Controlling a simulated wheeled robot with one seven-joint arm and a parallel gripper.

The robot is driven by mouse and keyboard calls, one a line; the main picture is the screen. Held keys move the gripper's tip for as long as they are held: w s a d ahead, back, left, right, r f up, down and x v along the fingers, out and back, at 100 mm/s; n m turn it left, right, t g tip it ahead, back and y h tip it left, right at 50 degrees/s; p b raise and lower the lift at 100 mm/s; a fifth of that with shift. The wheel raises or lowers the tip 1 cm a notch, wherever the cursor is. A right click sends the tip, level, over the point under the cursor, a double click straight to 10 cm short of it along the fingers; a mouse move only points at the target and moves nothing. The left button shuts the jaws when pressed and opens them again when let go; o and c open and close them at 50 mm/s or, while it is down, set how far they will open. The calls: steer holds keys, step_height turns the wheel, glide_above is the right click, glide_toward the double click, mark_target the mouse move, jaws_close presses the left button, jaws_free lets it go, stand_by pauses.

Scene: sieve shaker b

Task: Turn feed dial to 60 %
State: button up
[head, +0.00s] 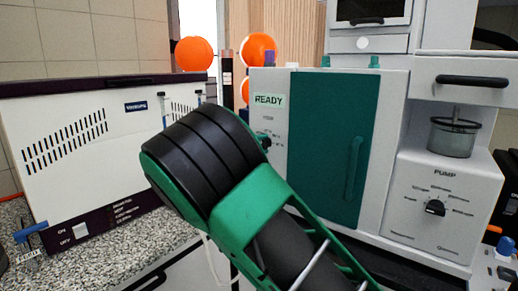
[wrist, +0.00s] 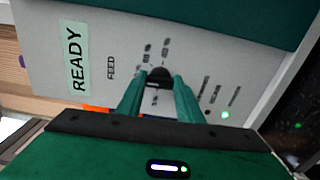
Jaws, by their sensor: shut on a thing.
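The feed dial (wrist: 160,75) is a small black knob on the pale panel of the machine, beside the printed word FEED. Small scale marks lie around it, too blurred to read, so I cannot tell its setting. My gripper (wrist: 158,90) has its two green fingers on either side of the dial and is shut on it. The fingers hide part of the dial and its scale.
A dark green door (head: 350,150) with a handle is just right of the panel. A pump unit (head: 448,190) with its own black dial stands farther right. A white vented box (head: 85,140) stands left on the speckled counter (head: 70,250). A small green light (wrist: 225,115) glows on the panel.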

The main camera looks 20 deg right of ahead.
steer(key=shift+a+f+m, duration=0.1)
steer(key=shift+f+m, duration=0.05)
steer(key=shift+m, duration=1.35)
steer(key=shift+a+f+m, duration=0.1)
steer(key=shift+f+m, duration=0.05)
steer(key=shift+m, duration=1.35)
steer(key=shift+f+m, duration=0.15)
steer(key=shift+m, duration=1.35)
steer(key=o, duration=1.1)
steer(key=shift+r, duration=0.1)
steer(key=v, duration=1)
steer(key=shift+s+a, duration=0.1)
steer(key=shift+a, duration=0.2)
